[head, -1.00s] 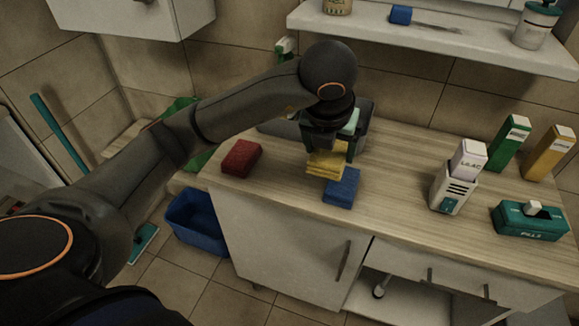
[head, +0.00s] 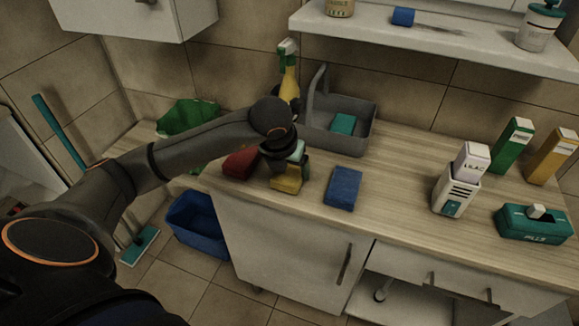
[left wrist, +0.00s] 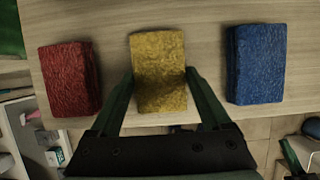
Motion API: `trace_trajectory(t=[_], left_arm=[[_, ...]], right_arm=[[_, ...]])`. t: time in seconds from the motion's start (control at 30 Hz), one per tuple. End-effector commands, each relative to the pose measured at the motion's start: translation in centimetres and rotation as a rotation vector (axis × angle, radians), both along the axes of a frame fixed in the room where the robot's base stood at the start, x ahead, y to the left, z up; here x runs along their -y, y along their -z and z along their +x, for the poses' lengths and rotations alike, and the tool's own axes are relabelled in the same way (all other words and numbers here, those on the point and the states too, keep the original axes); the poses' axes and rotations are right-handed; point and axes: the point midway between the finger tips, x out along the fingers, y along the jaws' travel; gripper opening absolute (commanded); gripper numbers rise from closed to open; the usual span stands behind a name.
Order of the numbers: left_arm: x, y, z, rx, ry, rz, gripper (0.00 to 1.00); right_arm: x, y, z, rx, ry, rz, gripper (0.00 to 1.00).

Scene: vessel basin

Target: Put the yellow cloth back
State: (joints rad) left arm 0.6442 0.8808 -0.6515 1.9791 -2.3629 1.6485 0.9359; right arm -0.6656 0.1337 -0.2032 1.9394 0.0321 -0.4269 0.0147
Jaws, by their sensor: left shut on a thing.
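The yellow cloth (head: 287,182) is a folded, thick yellow block near the front edge of the counter. It lies between the red cloth (head: 240,163) on its left and the blue cloth (head: 343,188) on its right. My left gripper (head: 285,165) is above it, shut on it. In the left wrist view the yellow cloth (left wrist: 160,70) sits between my two fingers, with the red cloth (left wrist: 70,79) on the left and the blue cloth (left wrist: 256,64) on the right. Whether it touches the counter I cannot tell. My right gripper is not in view.
A grey caddy (head: 362,140) with a teal sponge (head: 344,124) stands behind on the counter (head: 400,190). A yellow spray bottle (head: 289,80) is beside it. A white bottle, boxes and a teal pill box (head: 532,223) stand at the right. A blue bin (head: 198,222) is on the floor.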

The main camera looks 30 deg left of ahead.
Motion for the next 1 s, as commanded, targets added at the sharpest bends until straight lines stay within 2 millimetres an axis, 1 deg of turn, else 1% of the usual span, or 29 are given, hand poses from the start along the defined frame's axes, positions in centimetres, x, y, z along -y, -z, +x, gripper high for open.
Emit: trace_trajectory(t=[0.23,0.27,0.4,0.43,0.63,0.77,0.87,1.0], left_arm=[[0.0,0.2,0.0,0.001,0.0,-0.001,0.37],[0.0,0.2,0.0,0.0,0.0,-0.001,0.82],[0.0,0.1,0.0,0.0,0.0,-0.001,0.98],[0.0,0.1,0.0,0.0,0.0,-0.001,1.0],[0.0,0.1,0.0,0.0,0.0,-0.001,1.0],[0.1,-0.5,-0.1,0.002,-0.001,-0.001,1.0],[0.2,-1.9,-0.5,0.006,0.0,-0.002,1.0],[0.5,-4.8,-1.6,0.008,0.001,-0.001,1.0]], right_arm=[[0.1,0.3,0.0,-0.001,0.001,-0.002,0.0],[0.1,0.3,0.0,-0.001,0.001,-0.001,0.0],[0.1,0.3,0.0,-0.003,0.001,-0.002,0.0],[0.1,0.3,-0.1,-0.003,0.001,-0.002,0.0],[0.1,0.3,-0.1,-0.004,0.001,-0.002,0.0],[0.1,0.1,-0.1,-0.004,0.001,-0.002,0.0],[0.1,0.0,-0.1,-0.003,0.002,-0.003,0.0],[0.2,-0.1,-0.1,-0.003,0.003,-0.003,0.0]])
